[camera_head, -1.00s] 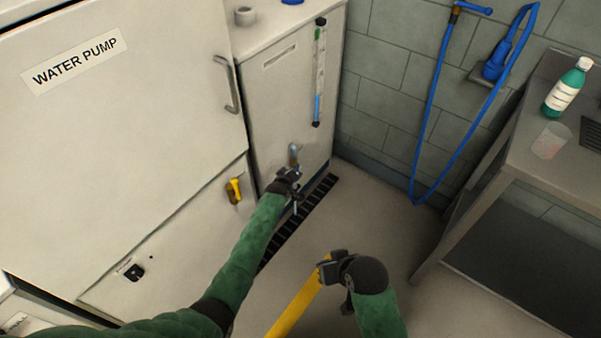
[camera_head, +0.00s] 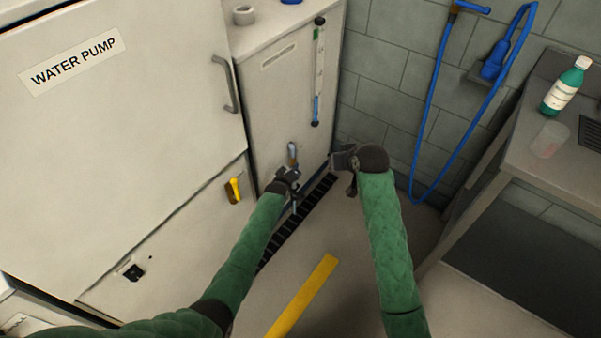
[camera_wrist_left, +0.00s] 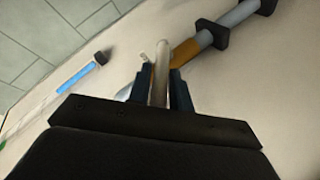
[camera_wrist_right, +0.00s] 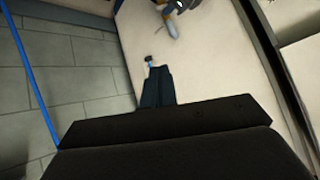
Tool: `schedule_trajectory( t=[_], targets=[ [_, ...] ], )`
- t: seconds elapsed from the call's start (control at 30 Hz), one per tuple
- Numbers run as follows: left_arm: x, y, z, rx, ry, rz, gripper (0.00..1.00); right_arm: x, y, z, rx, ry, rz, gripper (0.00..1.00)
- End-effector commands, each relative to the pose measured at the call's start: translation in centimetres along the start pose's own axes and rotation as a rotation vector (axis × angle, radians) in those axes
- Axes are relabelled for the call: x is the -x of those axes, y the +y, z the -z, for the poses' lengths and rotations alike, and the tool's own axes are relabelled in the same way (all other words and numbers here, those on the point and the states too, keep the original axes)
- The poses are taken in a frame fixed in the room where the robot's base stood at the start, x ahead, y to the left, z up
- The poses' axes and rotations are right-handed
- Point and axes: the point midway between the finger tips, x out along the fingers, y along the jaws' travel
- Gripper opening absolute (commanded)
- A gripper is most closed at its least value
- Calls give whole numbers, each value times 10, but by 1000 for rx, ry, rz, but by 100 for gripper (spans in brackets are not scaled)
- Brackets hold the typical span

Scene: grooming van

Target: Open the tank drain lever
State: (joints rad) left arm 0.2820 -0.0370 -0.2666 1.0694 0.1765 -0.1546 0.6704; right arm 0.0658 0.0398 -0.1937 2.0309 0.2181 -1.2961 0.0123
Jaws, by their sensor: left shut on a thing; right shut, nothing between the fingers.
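The tank cabinet (camera_head: 283,105) has a small grey metal fitting (camera_head: 292,152) low on its front. In the left wrist view a pale metal bar, which looks like the drain lever (camera_wrist_left: 161,65), lies between my left fingers, beside a pipe (camera_wrist_left: 225,30) with a brass section and black collars. My left gripper (camera_head: 291,182) is shut on this bar. It covers much of the fitting in the head view. My right gripper (camera_head: 338,160) is shut and empty, to the right of the left one and apart from it. The right wrist view shows its closed fingers (camera_wrist_right: 158,88) near the cabinet front.
A black floor grating (camera_head: 300,218) runs along the cabinet foot. A yellow floor stripe (camera_head: 305,295) lies below. A blue hose (camera_head: 430,105) hangs on the wall. A steel table (camera_head: 500,185) with a green bottle (camera_head: 566,85) stands right. A tube gauge (camera_head: 318,75) is above the fitting.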

Motion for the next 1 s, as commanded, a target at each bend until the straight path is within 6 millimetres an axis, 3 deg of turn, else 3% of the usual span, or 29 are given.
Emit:
schedule_trajectory(
  t=[0.1,0.3,0.5,0.67,1.0],
  targets=[
    [0,0,2,0,2,-1,0,-24,15,26,-46,-12,20,0],
    [0,0,2,0,2,-1,0,-67,39,59,-216,-59,73,0],
    [0,0,2,0,2,-1,0,-119,62,75,-537,-164,149,0],
    [0,0,2,0,2,-1,0,-158,74,62,-863,-291,197,0],
    [0,0,2,0,2,-1,0,-216,78,-18,-1530,-600,187,0]
  ],
)
